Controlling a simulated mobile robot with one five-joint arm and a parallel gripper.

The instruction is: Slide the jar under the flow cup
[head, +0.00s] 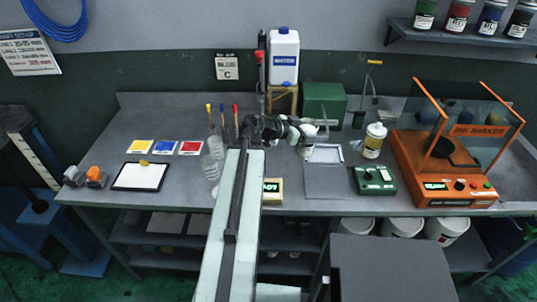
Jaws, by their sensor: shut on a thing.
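My gripper (318,132) is above the bench right of centre, at the end of my dark wrist. It is small in the head view and partly merges with a pale thing (308,129) at its fingers. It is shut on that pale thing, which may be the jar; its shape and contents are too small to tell. I cannot clearly pick out the flow cup. A thin stand with a yellow top (374,63) rises behind, but I cannot tell whether it carries the cup. A white-capped bottle (374,140) with a yellow label stands upright to the right, apart from my gripper.
A green box (324,101) and a white canister (284,57) stand behind. An orange shaker (445,182) fills the right side. A green control box (374,180) and a flat grey plate (328,182) lie nearer. Clear glassware (212,167) is left of my arm.

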